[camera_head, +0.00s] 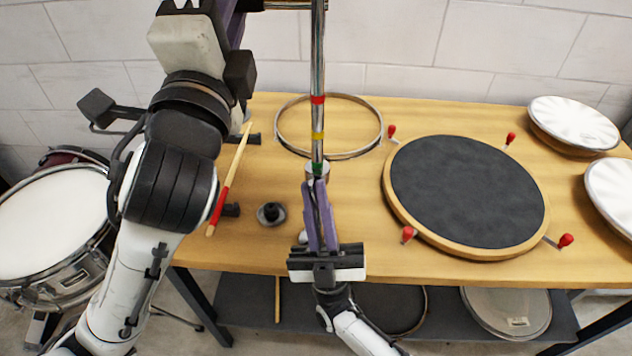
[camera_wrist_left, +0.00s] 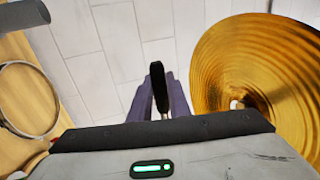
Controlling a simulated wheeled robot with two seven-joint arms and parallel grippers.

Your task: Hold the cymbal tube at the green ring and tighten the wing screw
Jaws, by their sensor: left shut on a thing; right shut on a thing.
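The shiny cymbal tube (camera_head: 318,65) stands upright at the middle of the head view, with a red ring (camera_head: 317,100), a yellow ring (camera_head: 317,135) and a green ring (camera_head: 317,167). The green ring is at the top of a metal collar (camera_head: 313,174). My right gripper (camera_head: 317,187) comes up from below, its purple fingers shut at the collar's front; the wing screw there is hidden by them. My left gripper (camera_wrist_left: 160,95) is shut on a black grip (camera_wrist_left: 158,80), joined to the tube top by a short side rod (camera_head: 288,4). The gold cymbal (camera_wrist_left: 260,60) shows at right in the wrist view.
The wooden bench (camera_head: 340,258) carries a hoop (camera_head: 282,128), a dark practice pad (camera_head: 465,190) with red-tipped arms, a drumstick (camera_head: 232,175) and a small black knob (camera_head: 271,213). White drumheads (camera_head: 573,122) lie at right. A snare drum (camera_head: 50,225) stands left of the bench.

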